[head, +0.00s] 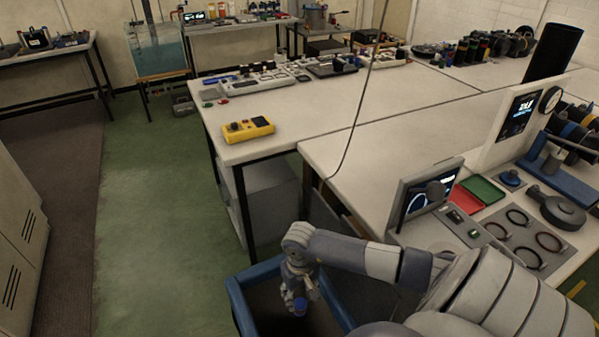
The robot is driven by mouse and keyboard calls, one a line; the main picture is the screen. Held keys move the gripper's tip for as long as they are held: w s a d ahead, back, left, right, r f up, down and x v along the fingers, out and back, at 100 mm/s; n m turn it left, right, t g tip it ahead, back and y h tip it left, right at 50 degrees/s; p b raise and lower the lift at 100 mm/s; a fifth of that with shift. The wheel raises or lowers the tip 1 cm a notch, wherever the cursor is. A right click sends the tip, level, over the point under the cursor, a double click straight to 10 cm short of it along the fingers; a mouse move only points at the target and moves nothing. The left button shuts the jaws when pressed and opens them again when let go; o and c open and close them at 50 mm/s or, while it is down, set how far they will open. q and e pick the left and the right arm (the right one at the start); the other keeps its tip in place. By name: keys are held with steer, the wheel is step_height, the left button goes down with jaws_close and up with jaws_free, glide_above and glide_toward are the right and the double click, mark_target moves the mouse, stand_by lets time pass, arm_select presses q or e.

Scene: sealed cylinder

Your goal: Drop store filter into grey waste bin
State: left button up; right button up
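My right gripper (299,289) hangs pointing down over an open waste bin with a blue rim (238,303). A small object with a blue end (299,307), apparently the filter, shows at the fingertips; the gripper seems shut on it. Its shape is mostly hidden by the fingers. It is above the dark inside of the bin, and I see no contact with the walls. The bin's visible rim is blue, not grey; its lower part is out of the picture. My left gripper is not in view.
The near table (340,160) stands right behind the bin, with a small screen (424,200), red and green trays and a tool panel to the right. A yellow meter (248,129) lies on the table behind. Green floor (150,220) is free at left, beside a cabinet.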

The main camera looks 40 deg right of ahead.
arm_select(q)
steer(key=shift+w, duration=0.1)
arm_select(e)
steer(key=shift+r, duration=0.1)
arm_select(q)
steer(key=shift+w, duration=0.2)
arm_select(e)
step_height(320, 180, up, 12)
stand_by(0.3)
stand_by(0.4)
